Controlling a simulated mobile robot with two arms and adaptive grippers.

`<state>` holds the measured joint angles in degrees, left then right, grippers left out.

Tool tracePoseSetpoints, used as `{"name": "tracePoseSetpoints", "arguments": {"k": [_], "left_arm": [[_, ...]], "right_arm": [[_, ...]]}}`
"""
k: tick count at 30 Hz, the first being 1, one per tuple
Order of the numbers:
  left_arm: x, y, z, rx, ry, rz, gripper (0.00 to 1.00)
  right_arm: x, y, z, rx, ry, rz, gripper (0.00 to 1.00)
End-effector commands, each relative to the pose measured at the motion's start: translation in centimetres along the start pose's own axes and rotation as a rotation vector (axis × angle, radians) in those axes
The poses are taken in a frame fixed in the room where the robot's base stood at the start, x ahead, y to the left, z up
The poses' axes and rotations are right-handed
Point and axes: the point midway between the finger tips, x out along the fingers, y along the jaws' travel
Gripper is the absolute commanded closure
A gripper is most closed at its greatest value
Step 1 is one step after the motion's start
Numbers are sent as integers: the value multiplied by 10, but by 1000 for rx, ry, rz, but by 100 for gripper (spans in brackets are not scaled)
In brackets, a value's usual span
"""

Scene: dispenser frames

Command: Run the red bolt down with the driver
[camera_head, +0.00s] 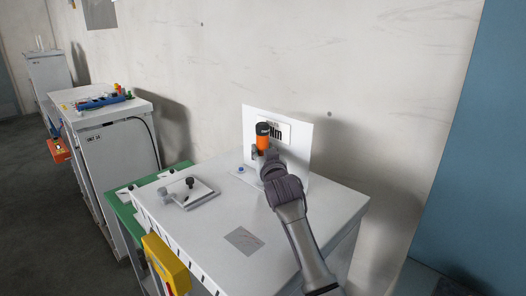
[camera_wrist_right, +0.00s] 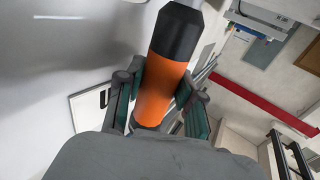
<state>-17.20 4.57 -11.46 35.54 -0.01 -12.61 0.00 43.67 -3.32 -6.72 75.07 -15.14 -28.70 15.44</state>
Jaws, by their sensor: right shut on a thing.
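The driver (camera_head: 262,140) has an orange body and a black cap and stands about upright in front of the white back panel in the head view. In the right wrist view the orange driver (camera_wrist_right: 165,80) fills the space between the fingers, its black end toward the top. My right gripper (camera_head: 266,160) is shut on the driver; it also shows in the right wrist view (camera_wrist_right: 160,100). The driver's lower end is hidden by the gripper. I cannot make out the red bolt in either view. My left gripper is not in view.
The white table (camera_head: 318,218) carries a back panel (camera_head: 300,150) with a printed sign. A light plate (camera_head: 201,198) with dark knobs lies left, near a small blue button (camera_head: 241,170). A grey square (camera_head: 243,240) marks the front. A yellow box (camera_head: 166,264) hangs at the side.

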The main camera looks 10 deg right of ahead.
Motion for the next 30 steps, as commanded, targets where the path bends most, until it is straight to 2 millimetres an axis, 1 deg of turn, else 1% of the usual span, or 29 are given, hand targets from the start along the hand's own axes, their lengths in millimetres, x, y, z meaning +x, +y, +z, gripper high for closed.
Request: {"name": "tracePoseSetpoints", "arguments": {"k": [1, 8, 30], "left_arm": [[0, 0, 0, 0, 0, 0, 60], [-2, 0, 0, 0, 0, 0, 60], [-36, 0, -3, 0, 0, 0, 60]], "right_arm": [[0, 0, 4, 0, -8, 0, 100], [0, 0, 1, 0, -8, 0, 100], [1, 0, -47, 0, 3, 0, 100]]}}
